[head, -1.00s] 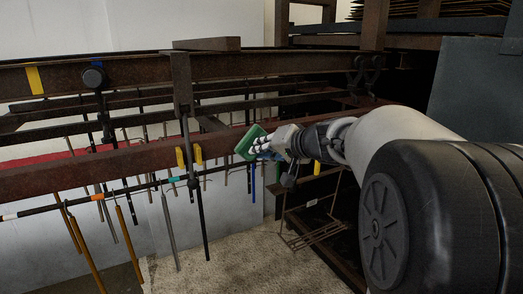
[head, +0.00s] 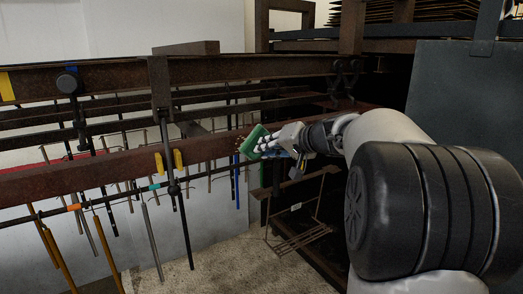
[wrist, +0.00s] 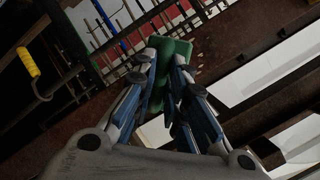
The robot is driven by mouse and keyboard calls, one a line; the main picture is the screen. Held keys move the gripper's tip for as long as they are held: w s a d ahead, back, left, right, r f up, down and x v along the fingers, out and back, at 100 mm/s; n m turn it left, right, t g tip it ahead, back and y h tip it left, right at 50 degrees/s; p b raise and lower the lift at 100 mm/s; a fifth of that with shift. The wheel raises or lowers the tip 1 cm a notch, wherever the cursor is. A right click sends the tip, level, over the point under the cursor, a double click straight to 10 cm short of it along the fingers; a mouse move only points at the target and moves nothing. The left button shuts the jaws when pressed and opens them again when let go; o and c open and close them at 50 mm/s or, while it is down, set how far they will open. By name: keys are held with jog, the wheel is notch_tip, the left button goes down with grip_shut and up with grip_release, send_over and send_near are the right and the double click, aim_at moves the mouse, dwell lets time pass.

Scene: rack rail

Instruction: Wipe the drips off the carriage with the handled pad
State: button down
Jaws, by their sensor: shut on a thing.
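The handled pad is a green block (head: 252,141) at the end of my arm. My gripper (head: 267,144) is shut on it, and the green pad also shows between the fingers in the wrist view (wrist: 174,52). The pad is at the near face of a long rust-red beam (head: 110,168), which appears to belong to the carriage. I cannot tell whether the pad touches it. My gripper (wrist: 168,75) hides part of the pad in the wrist view. Drips on the beam are too small to make out for sure.
Rods and hooks hang below the beam, including a grey rod (head: 151,240) and a blue rod (head: 237,182). Two yellow clips (head: 168,162) sit left of the pad. A wire rack (head: 303,236) hangs below right. A dark cabinet (head: 460,95) stands at right.

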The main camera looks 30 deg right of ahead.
jog(key=shift+w+d, duration=0.1)
jog(key=shift+d, duration=1.85)
jog(key=shift+a+b, duration=0.1)
jog(key=shift+b, duration=0.3)
jog(key=a+b, duration=0.5)
jog(key=a, duration=0.6)
jog(key=shift+s+a+b, duration=0.1)
jog(key=shift+s+b, duration=0.1)
jog(key=shift+b, duration=0.2)
jog(key=shift+s, duration=0.1)
jog(key=shift+s+b, duration=1.6)
jog(key=shift+s, duration=1.35)
